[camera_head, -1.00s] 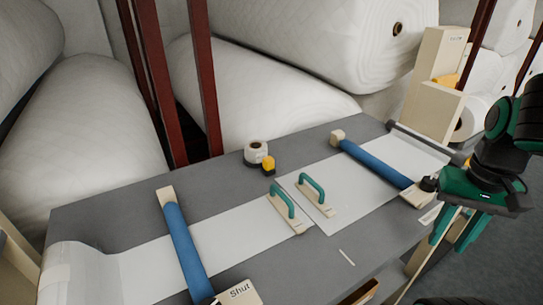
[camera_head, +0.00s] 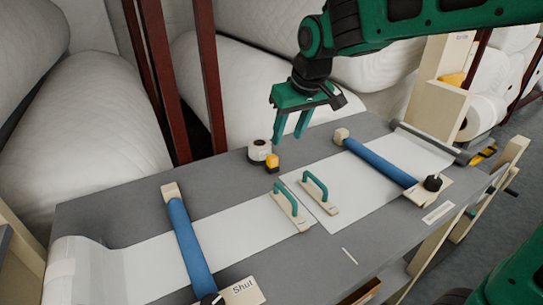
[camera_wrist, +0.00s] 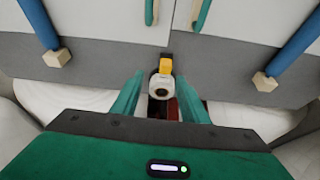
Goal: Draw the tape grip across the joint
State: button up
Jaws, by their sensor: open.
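A white tape roll (camera_head: 258,150) with a dark core stands on the grey bench top (camera_head: 110,215), towards its back edge. Its yellow grip (camera_head: 272,162) is on the front side; in the wrist view the yellow grip (camera_wrist: 166,66) lies just beyond the roll (camera_wrist: 161,84). My gripper (camera_head: 288,136) is open and empty, pointing down above and behind the roll. In the wrist view the roll appears between my fingers, apart from them. The joint is where the left white sheet (camera_head: 240,232) and the right white sheet (camera_head: 365,187) meet.
Green-handled blocks (camera_head: 289,205) and (camera_head: 318,193) stand on each side of the joint. A blue bar (camera_head: 188,240) crosses the left sheet and another (camera_head: 378,162) the right. A label reads "Shut" (camera_head: 242,289). Red posts (camera_head: 207,80) and big white rolls (camera_head: 100,130) stand behind the bench.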

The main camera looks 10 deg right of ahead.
aim_at(271, 158)
jog(key=x, duration=0.3)
jog(key=a+x, duration=0.1)
jog(key=x, duration=0.7)
jog(key=shift+w+a+r, duration=0.15)
jog(key=shift+a, duration=0.2)
jog(key=shift+c, duration=0.6)
grip_shut()
jog(key=shift+a, duration=0.25)
jog(key=shift+d, duration=0.1)
